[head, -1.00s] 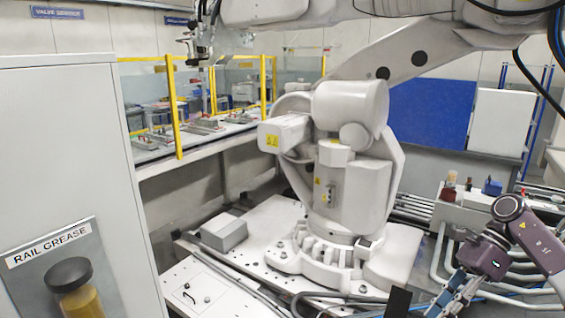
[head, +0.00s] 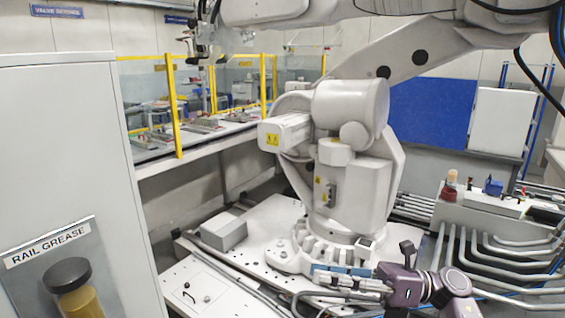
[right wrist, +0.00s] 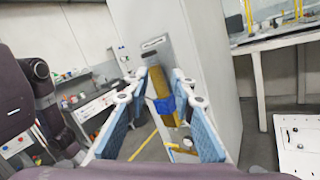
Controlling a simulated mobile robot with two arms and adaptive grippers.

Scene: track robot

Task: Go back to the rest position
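My right gripper (head: 325,284) is low at the bottom right of the head view. Its purple wrist is at the right and its blue-padded fingers point left, in front of the white robot's base. In the right wrist view the two fingers (right wrist: 160,100) stand apart. I see nothing held between them. A yellow container and a small blue patch show beyond them, against the cabinet. My left gripper is not in view.
A grey cabinet (head: 75,140) fills the left, with a "RAIL GREASE" holder and a dark-capped yellow bottle (head: 80,297). A large white industrial robot (head: 350,170) stands in the middle. A grey bench (head: 478,203) with small items and bent pipes is at right.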

